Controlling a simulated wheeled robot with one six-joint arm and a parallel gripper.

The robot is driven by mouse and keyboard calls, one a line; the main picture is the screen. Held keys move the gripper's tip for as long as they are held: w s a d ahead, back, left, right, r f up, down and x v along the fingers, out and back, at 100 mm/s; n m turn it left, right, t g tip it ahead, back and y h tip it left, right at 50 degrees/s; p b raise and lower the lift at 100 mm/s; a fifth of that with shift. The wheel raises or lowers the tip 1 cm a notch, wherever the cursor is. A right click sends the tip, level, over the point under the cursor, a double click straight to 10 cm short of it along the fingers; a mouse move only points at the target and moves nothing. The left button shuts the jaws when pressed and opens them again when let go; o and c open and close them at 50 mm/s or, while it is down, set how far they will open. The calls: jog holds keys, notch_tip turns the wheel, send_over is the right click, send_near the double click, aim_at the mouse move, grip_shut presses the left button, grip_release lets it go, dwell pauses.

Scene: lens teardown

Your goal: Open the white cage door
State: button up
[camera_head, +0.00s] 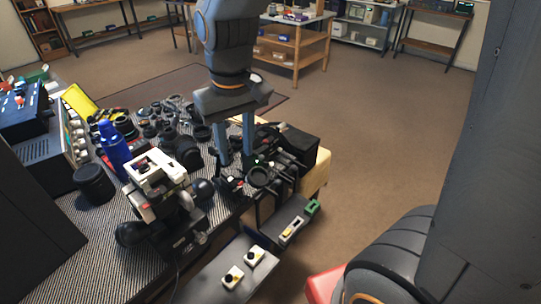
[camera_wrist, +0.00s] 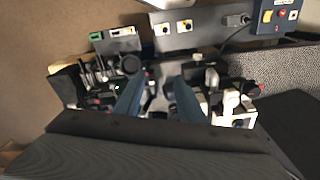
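A white frame-like part (camera_head: 158,168), which may be the white cage door, sits on top of a dark device on the left bench. I cannot tell a hinge or a handle on it. In the wrist view my gripper (camera_wrist: 158,82) is also open.
A blue bottle (camera_head: 113,147) and several dark lens parts crowd the bench behind the white frame. A black box (camera_head: 302,150) stands right of my gripper. Open floor lies to the right.

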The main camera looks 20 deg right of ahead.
jog(key=s+d+f+m+p, duration=0.1)
jog(key=s+d+f, duration=0.1)
jog(key=d, duration=0.5)
jog(key=shift+f+m, duration=0.4)
jog(key=shift+f, duration=0.3)
